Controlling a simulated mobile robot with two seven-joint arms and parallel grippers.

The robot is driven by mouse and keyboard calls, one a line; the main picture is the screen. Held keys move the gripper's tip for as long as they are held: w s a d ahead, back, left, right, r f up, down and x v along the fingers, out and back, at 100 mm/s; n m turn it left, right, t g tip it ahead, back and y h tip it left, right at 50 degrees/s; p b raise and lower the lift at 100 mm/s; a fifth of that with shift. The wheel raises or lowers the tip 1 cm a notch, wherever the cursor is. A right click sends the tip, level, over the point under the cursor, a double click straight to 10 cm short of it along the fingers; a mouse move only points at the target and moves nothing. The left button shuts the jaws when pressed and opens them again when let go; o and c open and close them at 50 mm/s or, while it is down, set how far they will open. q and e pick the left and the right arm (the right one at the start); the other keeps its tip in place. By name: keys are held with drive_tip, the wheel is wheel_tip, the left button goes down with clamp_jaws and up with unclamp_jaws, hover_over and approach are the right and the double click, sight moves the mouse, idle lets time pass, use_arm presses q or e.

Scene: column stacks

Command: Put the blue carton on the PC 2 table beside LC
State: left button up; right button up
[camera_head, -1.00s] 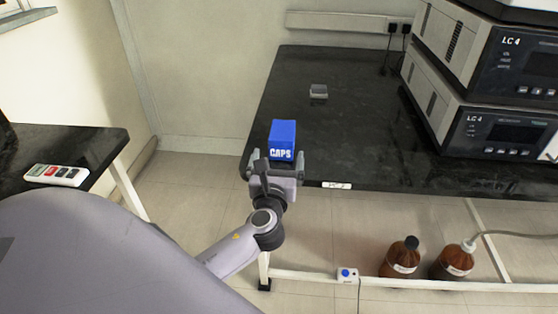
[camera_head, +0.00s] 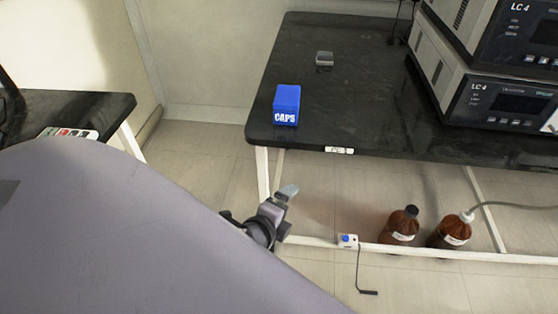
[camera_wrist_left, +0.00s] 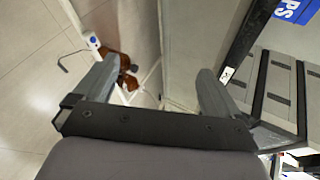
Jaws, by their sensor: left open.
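The blue carton (camera_head: 286,103), marked CAPS, stands upright near the front left corner of the black table (camera_head: 350,105). A corner of the carton also shows at the top right of the left wrist view (camera_wrist_left: 296,10). My left gripper (camera_head: 286,195) is below and in front of the table edge, apart from the carton. In the left wrist view my left gripper (camera_wrist_left: 158,85) has its fingers wide apart with nothing between them. Grey stacked units marked LC 4 (camera_head: 505,100) stand on the table's right side. My right gripper is not in view.
A small grey object (camera_head: 324,58) lies toward the table's back. Brown bottles (camera_head: 400,226) and a small white box with a blue button (camera_head: 347,241) are below the table. Another dark table (camera_head: 75,107) with a remote-like device is at left. The table's middle is clear.

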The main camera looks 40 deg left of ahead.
use_arm(q)
drive_tip(key=s+d+f+n+g+h, duration=0.1)
drive_tip(key=s+d+f+n+h, duration=0.1)
drive_tip(key=s+n, duration=0.3)
drive_tip(key=s+d+f+n+h, duration=0.1)
drive_tip(key=s+d+n+h, duration=0.1)
drive_tip(key=s+d+n, duration=0.3)
drive_tip(key=shift+s+f+n+g+h, duration=0.3)
drive_tip(key=shift+s+f+n+g, duration=0.1)
drive_tip(key=shift+n, duration=1.9)
